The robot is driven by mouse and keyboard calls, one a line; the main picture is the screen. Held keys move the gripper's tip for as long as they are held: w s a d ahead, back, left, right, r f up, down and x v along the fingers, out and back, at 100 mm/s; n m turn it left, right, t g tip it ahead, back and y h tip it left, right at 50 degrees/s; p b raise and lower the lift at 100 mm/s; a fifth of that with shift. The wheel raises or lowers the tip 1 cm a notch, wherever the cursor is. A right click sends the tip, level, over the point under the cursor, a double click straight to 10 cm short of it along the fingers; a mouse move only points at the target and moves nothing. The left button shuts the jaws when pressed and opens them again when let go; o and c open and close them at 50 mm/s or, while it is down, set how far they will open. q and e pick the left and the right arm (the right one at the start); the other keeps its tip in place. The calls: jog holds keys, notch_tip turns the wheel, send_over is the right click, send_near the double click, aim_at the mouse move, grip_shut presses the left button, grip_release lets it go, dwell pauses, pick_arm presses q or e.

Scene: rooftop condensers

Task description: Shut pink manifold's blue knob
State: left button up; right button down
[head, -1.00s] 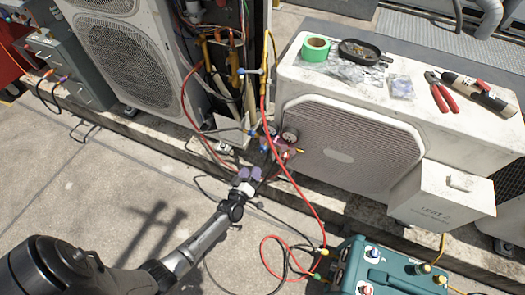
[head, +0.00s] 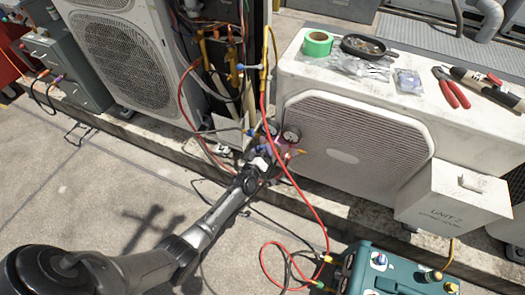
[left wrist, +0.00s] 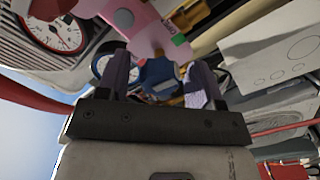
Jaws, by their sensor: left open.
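The pink manifold (left wrist: 148,28) fills the upper middle of the left wrist view, with a white-faced gauge (left wrist: 53,33) to its left. Its blue knob (left wrist: 158,78) sits between the two fingers of my left gripper (left wrist: 160,66). The fingers are open, one on each side of the knob; whether either touches it I cannot tell. In the head view, my left gripper (head: 263,155) reaches the manifold beside the condenser and hides much of it. A gauge (head: 291,133) shows just above. My right gripper is not in view.
A white condenser (head: 350,150) stands right of the manifold, with green tape (head: 317,43) and red-handled pliers (head: 452,88) on top. A red hose (head: 290,183) hangs close to the gripper. A teal machine (head: 400,275) is at the bottom right. The floor at left is clear.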

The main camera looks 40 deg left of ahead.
pick_arm(q)
jog(key=c, duration=0.9)
